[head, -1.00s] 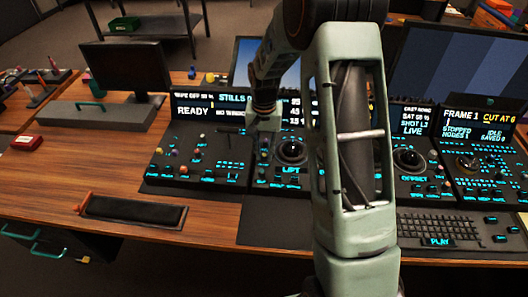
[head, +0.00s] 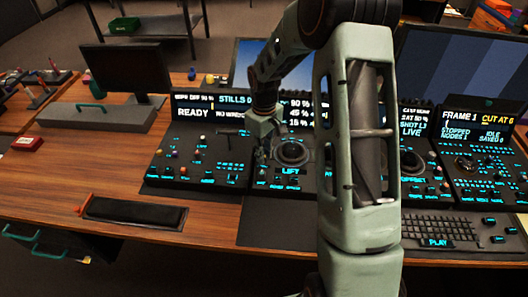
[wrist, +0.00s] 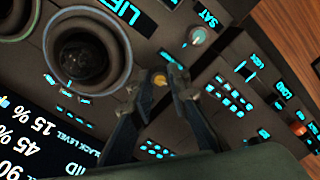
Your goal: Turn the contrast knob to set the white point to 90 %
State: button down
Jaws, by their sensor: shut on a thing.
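My gripper (wrist: 160,76) is shut on a small yellow-topped knob (wrist: 159,81) in the wrist view, one finger on each side of it. The knob's label is hidden, so I cannot read whether it is the contrast knob. The display (wrist: 35,140) in the wrist view shows "90" in one row, 45 % for MID and 15 % for BLACK LEVEL. In the head view the same display (head: 297,106) shows 90 %, 45 % and 15 %, with its row names covered by my arm. The gripper (head: 264,155) there is low over the panel, left of the LIFT trackball.
The LIFT trackball (wrist: 82,57) and its ring lie close to the fingers. A SAT knob (wrist: 198,37) stands near the fingertips, with lit buttons around. In the head view a keyboard (head: 440,228) lies at the right front. Bare wooden desk (head: 60,190) is at the left.

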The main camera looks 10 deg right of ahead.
jog(key=n+p, duration=0.1)
jog(key=n, duration=0.5)
jog(key=shift+n+p, duration=0.3)
jog(key=shift+p, duration=0.05)
jog(key=shift+w, duration=0.1)
dwell(0.4)
jog(key=c, duration=1.8)
grip_release()
jog(key=shift+c, duration=0.2)
notch_tip(320, 180, up, 12)
